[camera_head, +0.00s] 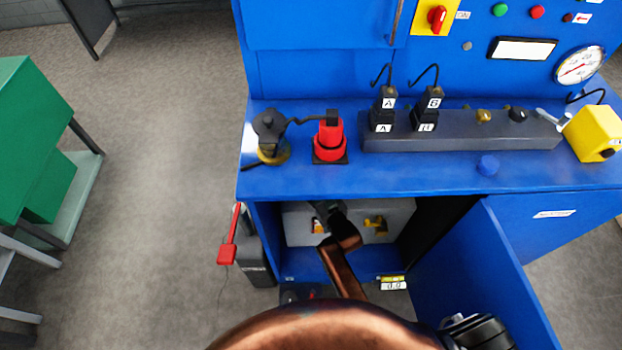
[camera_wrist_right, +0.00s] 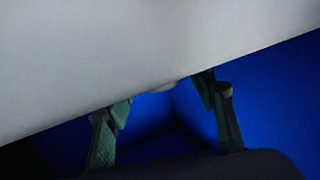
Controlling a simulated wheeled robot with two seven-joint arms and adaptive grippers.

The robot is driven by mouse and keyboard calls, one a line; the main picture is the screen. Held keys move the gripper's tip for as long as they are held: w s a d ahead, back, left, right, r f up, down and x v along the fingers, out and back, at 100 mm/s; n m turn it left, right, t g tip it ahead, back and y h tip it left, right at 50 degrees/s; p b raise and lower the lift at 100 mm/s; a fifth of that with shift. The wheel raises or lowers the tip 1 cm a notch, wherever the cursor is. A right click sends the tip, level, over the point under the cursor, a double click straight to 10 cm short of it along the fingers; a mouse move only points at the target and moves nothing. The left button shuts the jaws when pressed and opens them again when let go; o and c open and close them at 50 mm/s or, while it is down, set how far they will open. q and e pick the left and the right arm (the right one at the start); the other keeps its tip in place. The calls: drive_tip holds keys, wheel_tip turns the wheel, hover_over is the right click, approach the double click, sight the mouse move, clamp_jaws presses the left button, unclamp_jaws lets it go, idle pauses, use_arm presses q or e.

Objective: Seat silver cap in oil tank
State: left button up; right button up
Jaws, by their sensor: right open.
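A grey tank-like box (camera_head: 293,228) stands inside the open blue cabinet. My right arm reaches into the cabinet, with the dark right gripper (camera_head: 325,212) in front of this box. In the right wrist view the gripper's fingers (camera_wrist_right: 165,97) are spread apart under a large pale grey surface (camera_wrist_right: 130,50), which hides part of the fingertips. A small pale rounded bit (camera_wrist_right: 168,87) shows at that surface's lower edge between the fingers; I cannot tell whether it is the silver cap. No silver cap can be made out in the head view. My left gripper is not in view.
The cabinet door (camera_head: 500,270) stands open at the right. A yellow fitting (camera_head: 376,223) sits on the grey box.

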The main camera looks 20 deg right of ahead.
drive_tip(key=v, duration=1)
